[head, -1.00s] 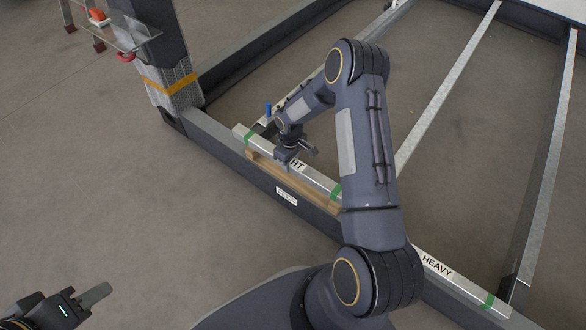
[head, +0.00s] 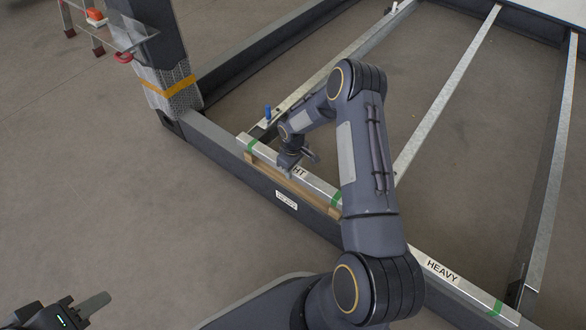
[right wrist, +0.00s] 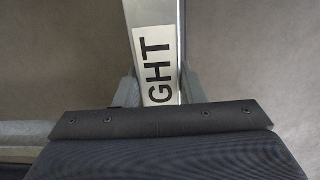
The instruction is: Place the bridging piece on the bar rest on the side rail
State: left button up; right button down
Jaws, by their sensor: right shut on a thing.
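The bridging piece is a silvery bar (head: 318,184) with green tape near both ends and a white label, partly covered, reading "HT" in the head view. It lies along the side rail (head: 221,149), just above the wooden bar rest (head: 322,206). I cannot tell whether it touches the wood. My right gripper (head: 290,166) is shut on the bar near its middle. In the right wrist view the fingers sit on either side of the bar (right wrist: 153,18), by letters "GHT". My left gripper (head: 92,305) is at the lower left, away from the rail; its jaws are unclear.
A second bar (head: 469,284) labelled "HEAVY" lies on the rail at right. A blue pin (head: 268,113) stands behind the held bar. Metal cross members (head: 448,92) span the frame. A post (head: 160,55) rises at the rail's far left.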

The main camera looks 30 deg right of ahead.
jog(key=c, duration=0.9)
grip_release()
jog(key=shift+r, duration=0.35)
notch_tip(320, 180, up, 11)
jog(key=p, duration=0.5)
notch_tip(320, 180, up, 13)
jog(key=m+t, duration=0.1)
jog(key=m, duration=0.1)
send_over(296, 175)
jog(key=s+a+r+m+t+y, duration=0.1)
jog(key=s+a+r+t, duration=0.1)
jog(key=s+r, duration=0.55)
jog(key=s+a+r+m+t+y, duration=0.1)
jog(key=s+a+r, duration=0.1)
jog(key=s, duration=0.4)
jog(key=s+a+r+m+y, duration=0.1)
jog(key=s+a+r, duration=0.2)
jog(key=s, duration=0.3)
jog(key=s+a+r+m+t, duration=0.1)
jog(key=s+a+r, duration=0.2)
jog(key=s, duration=0.3)
jog(key=shift+s+a+t+y, duration=0.2)
jog(key=shift+a+t+y, duration=0.1)
jog(key=shift+a+y, duration=0.15)
